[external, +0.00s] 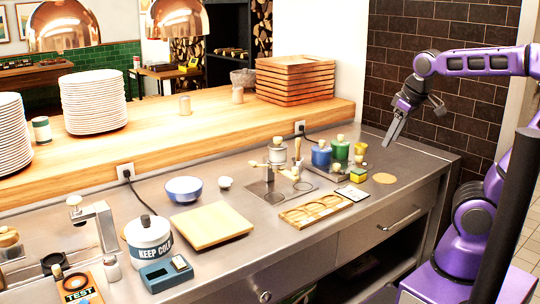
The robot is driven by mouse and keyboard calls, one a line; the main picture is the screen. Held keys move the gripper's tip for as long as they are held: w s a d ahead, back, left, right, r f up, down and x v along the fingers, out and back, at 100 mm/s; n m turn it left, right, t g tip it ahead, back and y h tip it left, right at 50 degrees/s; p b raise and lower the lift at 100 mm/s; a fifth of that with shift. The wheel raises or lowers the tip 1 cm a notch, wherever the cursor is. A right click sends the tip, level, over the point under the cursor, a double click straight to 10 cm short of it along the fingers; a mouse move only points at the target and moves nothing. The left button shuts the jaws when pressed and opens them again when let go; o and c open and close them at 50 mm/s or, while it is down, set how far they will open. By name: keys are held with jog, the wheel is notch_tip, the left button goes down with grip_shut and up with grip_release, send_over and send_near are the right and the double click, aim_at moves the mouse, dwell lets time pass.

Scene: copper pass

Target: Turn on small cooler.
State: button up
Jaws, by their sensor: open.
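A white round canister with a blue band reading "KEEP COLD" (149,240) stands upright on the steel counter at the left; it appears to be the small cooler. A dark knob tops its lid. My gripper (393,140) is open and empty, pointing down in the air above the counter's right end, far from the canister.
A wooden board (212,226) and blue bowl (184,189) lie right of the canister. A metal tap (98,220) stands to its left. A wooden tray (314,209), jars (321,154) and small items crowd the counter's right half. Stacked plates (95,102) stand on the raised wooden shelf.

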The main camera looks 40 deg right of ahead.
jog(key=w+d+r+n+g+h, duration=0.1)
jog(key=w+d+r+h, duration=0.3)
jog(key=w+d, duration=0.25)
jog(key=w+d+r+n+g+h, duration=0.1)
jog(key=w+d+r+h, duration=0.25)
jog(key=w+d, duration=0.35)
jog(key=w+a+r+m+t, duration=0.1)
jog(key=w+a+r, duration=0.15)
jog(key=a, duration=0.35)
jog(key=w+a+r+t, duration=0.2)
jog(key=a+r, duration=0.1)
jog(key=a, duration=0.4)
jog(key=m+g+y, duration=0.1)
jog(key=m+y, duration=0.2)
jog(key=y, duration=0.5)
send_over(179, 261)
jog(key=s, duration=0.8)
notch_tip(179, 261, down, 15)
jog(key=x, duration=0.5)
jog(key=b+x, duration=0.1)
jog(key=x, duration=0.5)
jog(key=b+x, duration=0.1)
jog(key=x, duration=0.5)
jog(key=shift+w+d+r, duration=0.1)
jog(key=shift+w+d, duration=0.1)
jog(key=shift+w, duration=0.15)
